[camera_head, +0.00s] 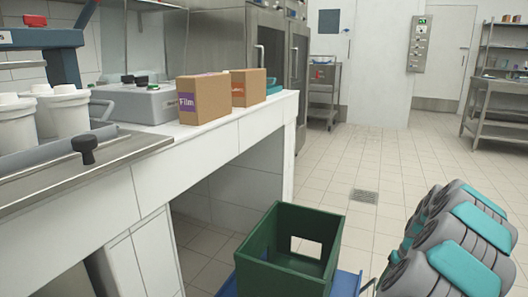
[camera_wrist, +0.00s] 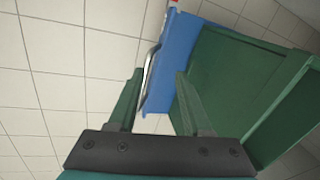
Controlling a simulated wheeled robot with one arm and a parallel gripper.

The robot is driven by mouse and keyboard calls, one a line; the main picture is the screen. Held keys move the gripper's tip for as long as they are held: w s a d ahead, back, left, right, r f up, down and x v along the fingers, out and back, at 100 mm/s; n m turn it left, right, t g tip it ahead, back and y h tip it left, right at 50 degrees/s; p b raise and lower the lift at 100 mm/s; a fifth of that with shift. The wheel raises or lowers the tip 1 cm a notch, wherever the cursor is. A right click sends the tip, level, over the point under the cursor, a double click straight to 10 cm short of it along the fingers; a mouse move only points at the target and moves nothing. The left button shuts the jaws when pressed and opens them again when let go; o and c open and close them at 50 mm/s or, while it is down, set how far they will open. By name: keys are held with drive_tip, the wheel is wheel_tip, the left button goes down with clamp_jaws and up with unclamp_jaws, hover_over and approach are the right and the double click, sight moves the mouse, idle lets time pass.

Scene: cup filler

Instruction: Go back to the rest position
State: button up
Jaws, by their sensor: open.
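My gripper (camera_wrist: 157,76) shows in the wrist view with its two green fingers spread apart and nothing between them. Beyond the fingers are a metal handle bar and the edge of a blue cart (camera_wrist: 178,48). A green crate (camera_wrist: 225,75) is just to the right of the right finger; I cannot tell whether they touch. In the head view, links of my arm fill the lower right, folded, and the gripper itself is out of that picture.
The green crate (camera_head: 262,262) looks empty and sits on the blue cart (camera_head: 346,284) beside the white counter (camera_head: 170,168). On the counter are a Film box (camera_head: 205,98), an orange-labelled box (camera_head: 247,88), white cups (camera_head: 66,110) and a machine. Tiled floor is clear beyond.

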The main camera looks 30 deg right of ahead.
drive_tip(key=w+a+r+n, duration=0.1)
drive_tip(key=w+a+r, duration=0.25)
drive_tip(key=a, duration=0.35)
drive_tip(key=w+a+r+n+g+p, duration=0.1)
drive_tip(key=w+a+r+n, duration=0.1)
drive_tip(key=a+r, duration=0.35)
drive_tip(key=w+a+r+n, duration=0.1)
drive_tip(key=w+a+r, duration=0.1)
drive_tip(key=a, duration=0.6)
drive_tip(key=s+a+r+n+g+p, duration=0.1)
drive_tip(key=s+a+r, duration=0.15)
drive_tip(key=a, duration=0.55)
drive_tip(key=s+a+r+n+p, duration=0.1)
drive_tip(key=s+a+r+n, duration=0.15)
drive_tip(key=a, duration=0.55)
drive_tip(key=s+a+r+h, duration=0.1)
drive_tip(key=s+a, duration=0.4)
drive_tip(key=s, duration=0.3)
drive_tip(key=s+a+r+g+p, duration=0.1)
drive_tip(key=s+a, duration=0.4)
drive_tip(key=s, duration=0.4)
drive_tip(key=shift+s+a+r+n+g+h+p, duration=0.15)
drive_tip(key=shift+a+n+g+h+p, duration=0.2)
drive_tip(key=shift+n+h, duration=0.1)
